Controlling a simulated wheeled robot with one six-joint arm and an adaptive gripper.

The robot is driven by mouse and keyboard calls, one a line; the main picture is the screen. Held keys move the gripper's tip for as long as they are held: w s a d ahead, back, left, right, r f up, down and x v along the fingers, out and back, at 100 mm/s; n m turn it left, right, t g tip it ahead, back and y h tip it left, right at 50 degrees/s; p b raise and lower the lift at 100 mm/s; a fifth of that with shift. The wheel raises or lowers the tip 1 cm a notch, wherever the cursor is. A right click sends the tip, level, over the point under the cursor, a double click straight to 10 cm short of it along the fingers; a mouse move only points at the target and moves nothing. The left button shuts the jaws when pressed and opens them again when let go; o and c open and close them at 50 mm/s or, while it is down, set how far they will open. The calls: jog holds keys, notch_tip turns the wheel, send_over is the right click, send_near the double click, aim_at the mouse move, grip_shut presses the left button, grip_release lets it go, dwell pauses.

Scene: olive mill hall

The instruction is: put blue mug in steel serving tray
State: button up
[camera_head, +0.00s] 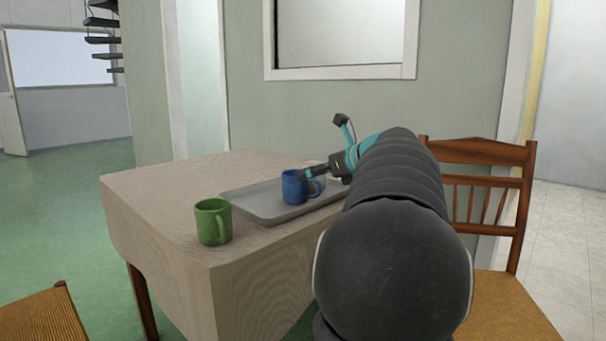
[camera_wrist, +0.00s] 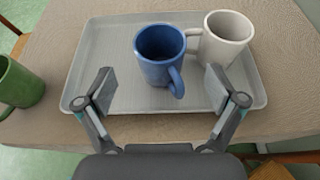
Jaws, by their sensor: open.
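The blue mug (camera_head: 295,187) stands upright in the steel serving tray (camera_head: 240,198) on the table. In the wrist view the blue mug (camera_wrist: 159,54) is near the middle of the tray (camera_wrist: 100,50), its handle towards my gripper and slightly right. My gripper (camera_wrist: 160,88) is open, its two fingers apart and empty, with the mug just beyond and between the fingertips. A white mug (camera_wrist: 226,38) stands in the tray right of the blue one, its handle close to the blue mug. In the head view my arm partly hides the tray's right side.
A green mug (camera_head: 213,222) stands on the wooden table (camera_head: 165,200) left of the tray, near the edge. A wooden chair (camera_head: 480,150) is on the right and another seat (camera_head: 40,318) at the lower left. The table's far left is clear.

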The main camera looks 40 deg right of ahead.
jog(key=shift+v, duration=2.6)
